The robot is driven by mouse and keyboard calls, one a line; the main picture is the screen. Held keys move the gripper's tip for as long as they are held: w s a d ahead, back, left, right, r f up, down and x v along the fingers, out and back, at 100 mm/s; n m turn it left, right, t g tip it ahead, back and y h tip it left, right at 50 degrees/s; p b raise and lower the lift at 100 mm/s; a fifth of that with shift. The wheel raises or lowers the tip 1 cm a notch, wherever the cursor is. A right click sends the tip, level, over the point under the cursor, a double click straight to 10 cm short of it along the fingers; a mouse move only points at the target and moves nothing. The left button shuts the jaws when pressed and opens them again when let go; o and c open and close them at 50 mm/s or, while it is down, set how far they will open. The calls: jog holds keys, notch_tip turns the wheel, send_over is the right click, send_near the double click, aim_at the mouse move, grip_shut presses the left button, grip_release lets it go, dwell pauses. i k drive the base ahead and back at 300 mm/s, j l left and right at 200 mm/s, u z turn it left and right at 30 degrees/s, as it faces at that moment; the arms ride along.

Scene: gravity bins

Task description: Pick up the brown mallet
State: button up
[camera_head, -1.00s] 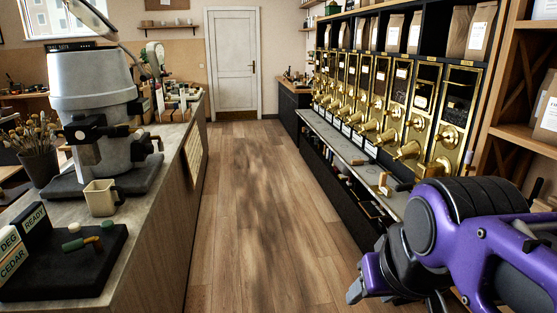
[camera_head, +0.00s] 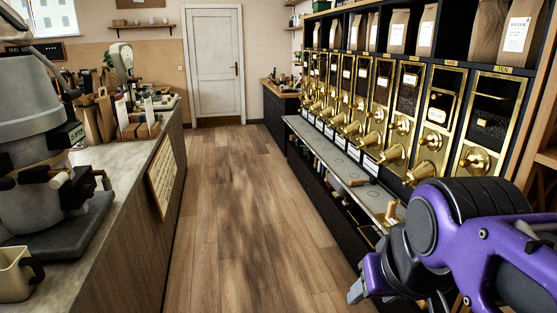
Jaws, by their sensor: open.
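A small tan-brown piece (camera_head: 391,211) stands on the grey ledge below the brass-fronted bins, just left of my arm. It may be the brown mallet, but it is too small and partly covered to be sure. My gripper (camera_head: 358,289) is low at the right, at the end of my purple arm. Only a grey tip of it shows clearly, and the rest is hidden by the wrist. It is open, with nothing seen in it. It is in front of and below the tan-brown piece, apart from it.
The grey ledge (camera_head: 322,152) runs along the bins (camera_head: 379,108), with a small dark item (camera_head: 356,182) on it. The wooden aisle floor (camera_head: 235,215) is clear to the white door (camera_head: 214,65).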

aim_at(374, 180)
jog(key=i, duration=1.15)
jog(key=i+j+z, duration=0.1)
jog(key=i, duration=1.05)
